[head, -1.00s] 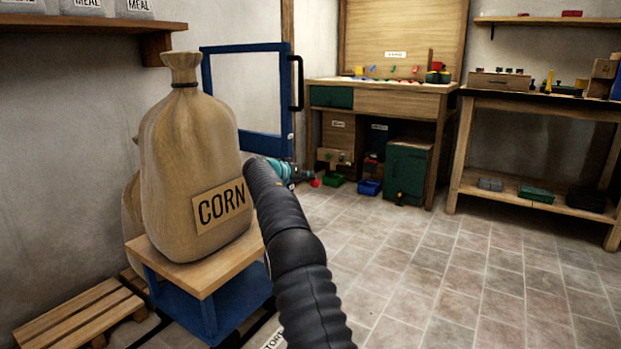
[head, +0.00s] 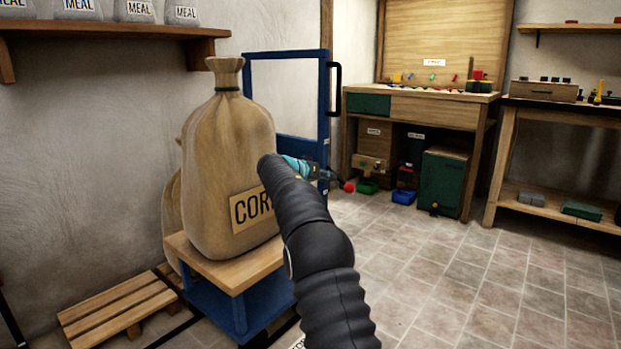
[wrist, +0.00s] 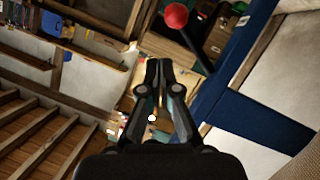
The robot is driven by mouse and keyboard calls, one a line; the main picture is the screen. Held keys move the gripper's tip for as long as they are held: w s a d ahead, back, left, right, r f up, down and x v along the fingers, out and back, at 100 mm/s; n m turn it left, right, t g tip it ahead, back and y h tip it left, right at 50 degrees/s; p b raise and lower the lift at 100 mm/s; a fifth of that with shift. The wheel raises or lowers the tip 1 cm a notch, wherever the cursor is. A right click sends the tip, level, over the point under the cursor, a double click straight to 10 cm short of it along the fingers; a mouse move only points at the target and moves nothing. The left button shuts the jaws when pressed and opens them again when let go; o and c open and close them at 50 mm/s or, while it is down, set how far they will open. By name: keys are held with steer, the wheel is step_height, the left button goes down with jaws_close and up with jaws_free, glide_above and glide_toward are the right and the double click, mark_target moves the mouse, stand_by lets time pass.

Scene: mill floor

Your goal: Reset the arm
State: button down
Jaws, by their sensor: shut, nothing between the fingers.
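My black arm reaches up from the bottom of the head view, past the right side of a corn sack. My gripper (wrist: 160,75) shows in the wrist view with its two fingers together and nothing between them. The corn sack (head: 225,150) stands upright on a blue cart with a wooden top (head: 240,268). The arm covers part of its label. A red ball on a dark rod (wrist: 176,15) shows beyond the fingers in the wrist view; the ball also shows in the head view (head: 349,187).
The cart has a blue frame with a black handle (head: 334,90). A wooden pallet (head: 118,310) lies at lower left. A workbench (head: 430,107) and a side table (head: 560,108) stand at the back. Meal bags sit on a wall shelf (head: 120,45). The tiled floor at right is clear.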

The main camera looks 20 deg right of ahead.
step_height(320, 180, down, 12)
steer(key=s+a+n+g+y, duration=0.1)
steer(key=s+a+n+y, duration=0.15)
steer(key=n, duration=0.25)
steer(key=s+a+f+n+g+y+p, duration=0.1)
steer(key=s+a+f+n+y, duration=0.1)
steer(key=s+a+y, duration=0.45)
steer(key=s+a+r+y+p, duration=0.1)
steer(key=s+a+r+p, duration=0.2)
steer(key=s, duration=1.1)
steer(key=s+a+r+n+y+p, duration=0.1)
steer(key=s+a+r+y+p, duration=0.15)
steer(key=s+a, duration=0.7)
steer(key=s+r+y+p, duration=0.15)
steer(key=s+r, duration=0.25)
steer(key=s, duration=1.4)
steer(key=s+a+r+t+p, duration=0.1)
steer(key=s+r+t+p, duration=0.1)
steer(key=s+r, duration=0.3)
steer(key=shift+r+h+p, duration=0.2)
steer(key=shift+h+p, duration=0.15)
steer(key=shift+h, duration=0.05)
